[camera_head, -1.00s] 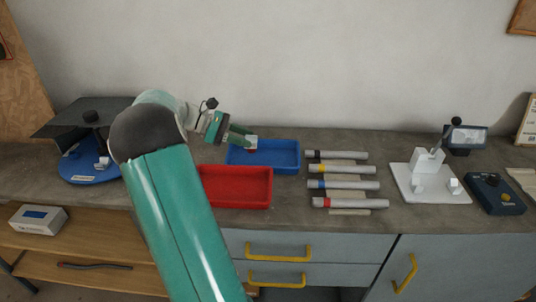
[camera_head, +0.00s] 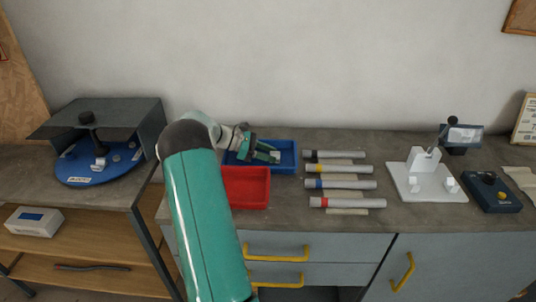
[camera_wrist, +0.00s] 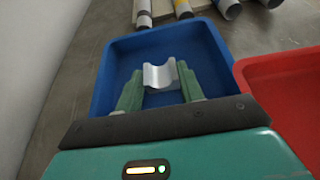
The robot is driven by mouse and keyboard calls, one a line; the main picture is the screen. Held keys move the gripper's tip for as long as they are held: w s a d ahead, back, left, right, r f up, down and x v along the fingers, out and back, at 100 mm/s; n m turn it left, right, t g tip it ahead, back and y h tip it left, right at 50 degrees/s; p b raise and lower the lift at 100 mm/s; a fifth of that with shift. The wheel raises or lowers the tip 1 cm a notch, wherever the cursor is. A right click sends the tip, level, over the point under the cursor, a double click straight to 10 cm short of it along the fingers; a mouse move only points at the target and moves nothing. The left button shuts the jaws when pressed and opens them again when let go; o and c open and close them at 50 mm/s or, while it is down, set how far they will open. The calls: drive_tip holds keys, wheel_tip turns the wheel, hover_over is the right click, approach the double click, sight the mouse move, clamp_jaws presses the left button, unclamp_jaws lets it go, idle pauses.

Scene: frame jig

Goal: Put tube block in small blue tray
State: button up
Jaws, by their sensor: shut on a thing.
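The tube block (camera_wrist: 161,76) is a small pale grey piece with a curved, U-shaped top. My gripper (camera_wrist: 160,92) is shut on it, one green finger at each side, in the wrist view. The block is over or inside the small blue tray (camera_wrist: 213,42); I cannot tell whether it touches the tray floor. In the head view my gripper (camera_head: 270,155) reaches down into the blue tray (camera_head: 290,145) from the left, and the block (camera_head: 275,154) shows at the fingertips.
A red tray (camera_head: 246,188) stands directly in front of the blue tray. Several grey tubes with coloured bands (camera_head: 342,184) lie to the right. A white fixture (camera_head: 420,183) stands farther right. A blue round turntable (camera_head: 95,178) under a dark cover is at left.

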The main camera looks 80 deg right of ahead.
drive_tip(key=o, duration=1)
drive_tip(key=shift+f, duration=0.2)
drive_tip(key=shift+r, duration=0.1)
drive_tip(key=v, duration=1.2)
